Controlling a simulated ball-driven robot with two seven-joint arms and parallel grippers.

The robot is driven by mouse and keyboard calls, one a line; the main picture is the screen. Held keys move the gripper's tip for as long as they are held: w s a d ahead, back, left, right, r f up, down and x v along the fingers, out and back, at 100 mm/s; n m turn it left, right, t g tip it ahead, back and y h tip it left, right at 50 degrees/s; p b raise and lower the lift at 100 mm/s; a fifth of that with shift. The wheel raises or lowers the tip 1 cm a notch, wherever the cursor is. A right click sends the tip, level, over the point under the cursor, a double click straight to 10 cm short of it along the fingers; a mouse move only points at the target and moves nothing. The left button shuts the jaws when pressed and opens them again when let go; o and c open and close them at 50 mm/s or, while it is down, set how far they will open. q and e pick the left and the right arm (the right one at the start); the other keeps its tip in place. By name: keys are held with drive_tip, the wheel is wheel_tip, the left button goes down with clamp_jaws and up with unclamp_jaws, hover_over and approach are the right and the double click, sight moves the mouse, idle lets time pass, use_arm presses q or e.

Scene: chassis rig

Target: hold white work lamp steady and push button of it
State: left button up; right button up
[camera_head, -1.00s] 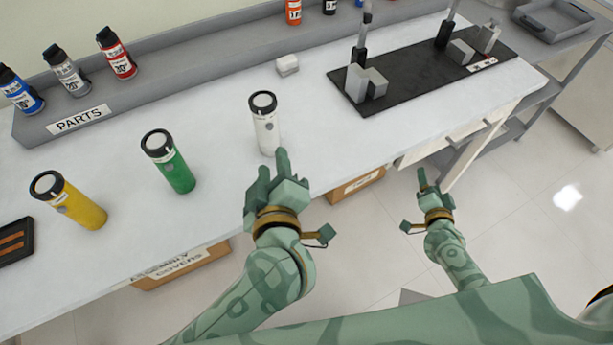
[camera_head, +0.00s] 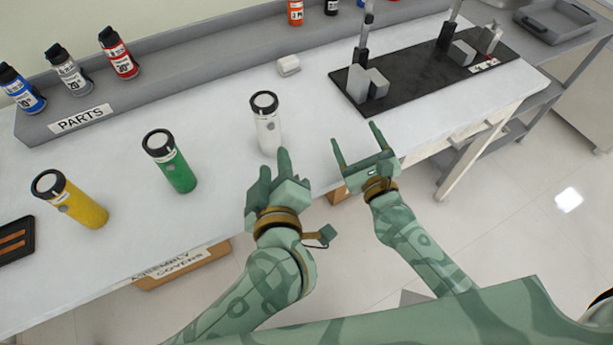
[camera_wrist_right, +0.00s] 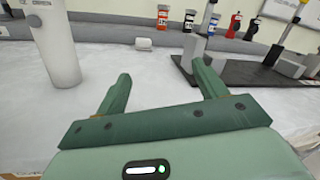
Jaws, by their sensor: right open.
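The white work lamp (camera_head: 267,128) stands upright on the bench, with a black ring around its top. In the right wrist view the lamp (camera_wrist_right: 53,42) is at the upper left, cut off at the top. My left gripper (camera_head: 275,160) is in front of the lamp's base in the head view, fingers apart, pointing at the bench. Whether it touches the lamp is unclear. My right gripper (camera_head: 354,146) is open and empty, at the bench's front edge to the right of the lamp. Its fingers (camera_wrist_right: 165,88) show in the wrist view with nothing between them.
A green lamp (camera_head: 170,166) and a yellow lamp (camera_head: 75,203) stand to the left. A black board (camera_head: 420,75) with grey blocks and posts is at the right. Labelled bottles line the rear shelf.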

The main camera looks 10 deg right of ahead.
sight(265, 128)
drive_tip(key=s+a+y, duration=0.1)
drive_tip(key=s+a, duration=0.1)
drive_tip(key=a, duration=0.2)
drive_tip(key=s+a+g+y, duration=0.1)
drive_tip(key=s+a+y, duration=0.1)
drive_tip(key=a, duration=0.1)
drive_tip(key=s+a+f+g+y, duration=0.1)
drive_tip(key=s+a, duration=0.1)
drive_tip(key=a, duration=0.2)
drive_tip(key=shift+s+a+f+m+y, duration=0.1)
drive_tip(key=shift+s+a+m+y, duration=0.2)
drive_tip(key=shift+y, duration=0.1)
drive_tip(key=shift+a, duration=0.3)
drive_tip(key=x, duration=1.6)
drive_tip(key=shift+a+f, duration=0.1)
drive_tip(key=shift+a, duration=0.05)
drive_tip(key=c, duration=1.2)
use_arm(q)
clamp_jaws()
use_arm(e)
drive_tip(key=shift+c, duration=0.3)
